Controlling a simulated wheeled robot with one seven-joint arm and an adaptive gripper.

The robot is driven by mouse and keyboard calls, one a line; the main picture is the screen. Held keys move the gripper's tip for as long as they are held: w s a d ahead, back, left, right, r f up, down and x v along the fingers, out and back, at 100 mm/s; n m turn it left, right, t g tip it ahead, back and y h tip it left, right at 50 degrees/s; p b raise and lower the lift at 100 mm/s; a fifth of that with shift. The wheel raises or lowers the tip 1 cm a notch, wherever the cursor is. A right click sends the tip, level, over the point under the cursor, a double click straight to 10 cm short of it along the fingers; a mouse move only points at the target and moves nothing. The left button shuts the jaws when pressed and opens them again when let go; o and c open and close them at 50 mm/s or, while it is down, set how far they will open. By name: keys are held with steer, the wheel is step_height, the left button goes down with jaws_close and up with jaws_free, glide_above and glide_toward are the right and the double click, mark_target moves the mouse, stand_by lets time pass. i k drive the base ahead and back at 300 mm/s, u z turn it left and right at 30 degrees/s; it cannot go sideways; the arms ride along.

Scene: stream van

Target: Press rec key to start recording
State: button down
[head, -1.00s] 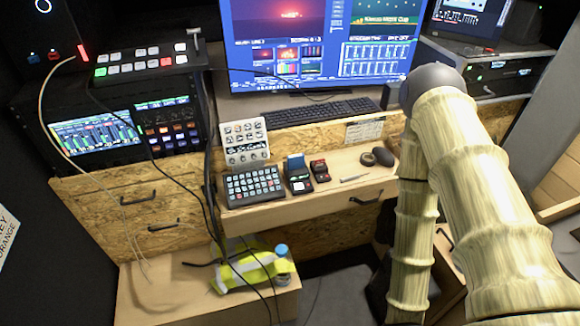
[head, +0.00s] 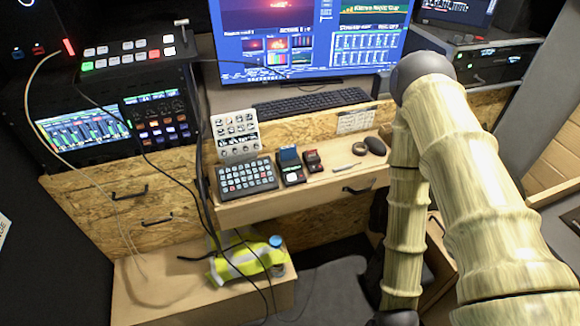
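I cannot read a label that marks the rec key. Several key panels are in the head view. A dark keypad with rows of pale keys (head: 247,178) lies on the pull-out desk shelf. A white panel of round buttons (head: 236,135) leans upright behind it. A switcher panel (head: 130,53) at the upper left has white, green and red keys. Below it, a dark rack unit has a block of small keys (head: 163,131). My bamboo-patterned arm rises at the right and folds down. My gripper is out of view, below the bottom edge.
A keyboard (head: 312,103) is behind, under a large monitor (head: 300,45). Loose cables hang at the left. A yellow vest (head: 243,262) lies on a low box.

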mark_target(126, 45)
steer(key=k, duration=1.3)
steer(key=u, duration=0.7)
steer(key=i, duration=1.1)
steer(key=z, duration=0.05)
